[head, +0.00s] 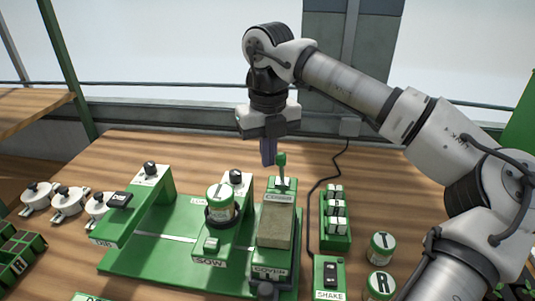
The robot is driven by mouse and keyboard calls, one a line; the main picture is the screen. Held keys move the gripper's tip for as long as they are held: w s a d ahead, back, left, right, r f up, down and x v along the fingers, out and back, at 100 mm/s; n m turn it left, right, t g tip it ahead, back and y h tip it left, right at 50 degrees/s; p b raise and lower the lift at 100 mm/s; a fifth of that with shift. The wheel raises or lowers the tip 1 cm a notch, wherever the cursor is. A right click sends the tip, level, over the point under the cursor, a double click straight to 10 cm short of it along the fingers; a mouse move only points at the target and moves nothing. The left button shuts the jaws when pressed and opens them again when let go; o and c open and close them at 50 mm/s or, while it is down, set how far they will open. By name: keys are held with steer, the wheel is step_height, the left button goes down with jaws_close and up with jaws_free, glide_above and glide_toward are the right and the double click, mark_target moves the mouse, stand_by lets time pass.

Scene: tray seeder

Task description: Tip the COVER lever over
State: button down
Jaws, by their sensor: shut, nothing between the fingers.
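Left of the COVER unit stands the SOW unit (210,250) with a labelled jar (220,199). A small green rack (336,232) and the SHAKE switch box (330,277) stand to the right, with a black cable (312,200) between. Two jars stand further right.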

steer(key=shift+s+d+f, duration=0.15)
steer(key=shift+f, duration=0.2)
steer(key=shift+s+d, duration=0.25)
steer(key=shift+d, duration=0.65)
steer(key=shift+w+d, duration=0.15)
step_height(320, 180, up, 6)
steer(key=a+p, duration=0.1)
steer(key=p, duration=0.3)
steer(key=shift+w+a+r, duration=0.15)
steer(key=shift+a+r, duration=0.05)
steer(key=shift+a, duration=0.05)
